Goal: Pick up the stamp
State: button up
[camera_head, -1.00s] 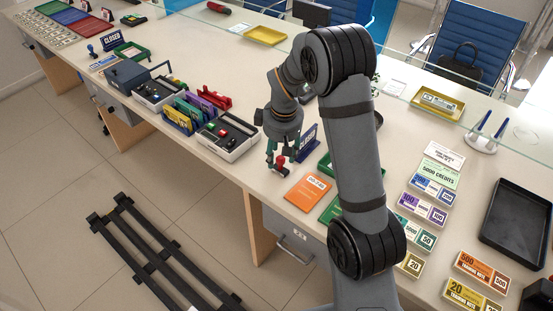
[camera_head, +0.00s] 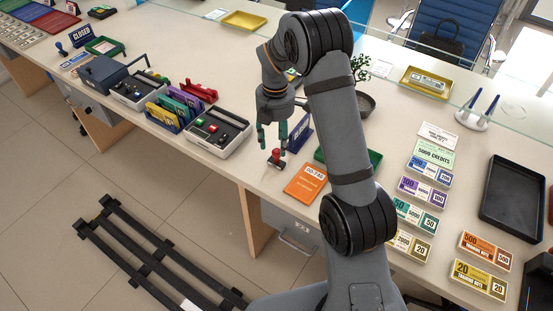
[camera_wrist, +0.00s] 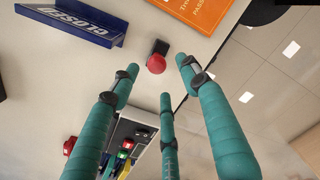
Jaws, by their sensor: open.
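The stamp (camera_head: 276,157) has a red knob and a dark base and stands upright on the counter, left of the orange booklet. In the wrist view its red knob (camera_wrist: 156,64) and black base show between and just beyond the fingertips. My gripper (camera_head: 272,148) points down with its teal fingers spread, close above and behind the stamp. In the wrist view the fingers of my gripper (camera_wrist: 158,75) are apart, with nothing between them. I cannot tell the exact height gap to the knob.
An orange booklet (camera_head: 305,185) lies right of the stamp. A blue "CLOSED" sign (camera_head: 300,133) stands close behind the gripper and shows in the wrist view (camera_wrist: 72,22). The counter's front edge is near the stamp.

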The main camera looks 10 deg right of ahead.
aim_at(277, 150)
jog(key=f, duration=0.3)
jog(key=f+p, duration=0.1)
jog(key=f, duration=0.2)
jog(key=shift+w+d+f, duration=0.15)
jog(key=shift+d+f, duration=0.05)
jog(key=shift+f, duration=0.15)
jog(key=shift+c, duration=0.7)
grip_shut()
